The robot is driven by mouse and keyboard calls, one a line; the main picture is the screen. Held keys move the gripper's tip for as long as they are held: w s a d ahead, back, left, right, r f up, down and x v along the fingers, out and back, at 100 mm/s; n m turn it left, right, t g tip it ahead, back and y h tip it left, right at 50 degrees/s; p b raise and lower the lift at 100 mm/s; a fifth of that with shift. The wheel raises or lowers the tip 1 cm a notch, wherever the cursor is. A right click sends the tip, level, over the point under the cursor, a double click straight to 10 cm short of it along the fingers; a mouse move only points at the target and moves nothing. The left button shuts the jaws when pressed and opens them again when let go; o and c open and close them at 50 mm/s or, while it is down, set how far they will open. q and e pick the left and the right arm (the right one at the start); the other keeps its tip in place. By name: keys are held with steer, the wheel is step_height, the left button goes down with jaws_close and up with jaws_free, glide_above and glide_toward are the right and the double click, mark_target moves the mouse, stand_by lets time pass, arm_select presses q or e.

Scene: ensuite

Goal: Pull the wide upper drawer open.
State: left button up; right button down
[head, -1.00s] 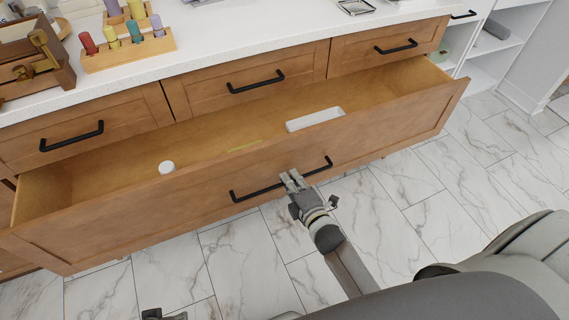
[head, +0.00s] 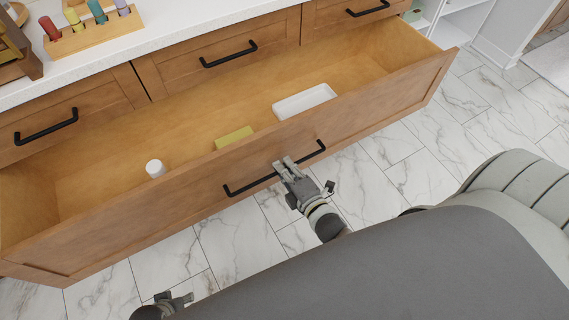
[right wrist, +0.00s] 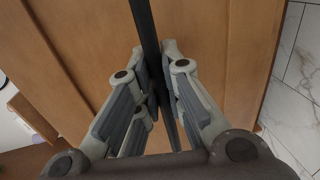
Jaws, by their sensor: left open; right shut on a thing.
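The wide drawer (head: 390,120) stands far out from the wooden cabinet, with its inside showing. It lies below a row of smaller shut drawers. Its black bar handle (head: 240,188) crosses the front panel. My right gripper (head: 284,163) is shut on the handle near its middle. In the right wrist view the handle (right wrist: 145,25) runs between the fingers of my right gripper (right wrist: 157,65). My left gripper (head: 177,299) is open and empty at the bottom left, above the floor and apart from the drawer.
In the drawer lie a white round item (head: 155,168), a yellow block (head: 234,138) and a white tray (head: 304,101). The white countertop (head: 100,65) holds a wooden rack with coloured pegs (head: 95,34). Marble floor (head: 390,185) is clear to the right.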

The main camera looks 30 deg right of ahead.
steer(key=c, duration=1.5)
jaws_free()
steer(key=shift+c, duration=0.2)
steer(key=s+r, duration=0.2)
steer(key=s, duration=0.9)
steer(key=shift+s+d+r, duration=0.15)
steer(key=shift+s+d, duration=0.05)
steer(key=shift+s, duration=0.2)
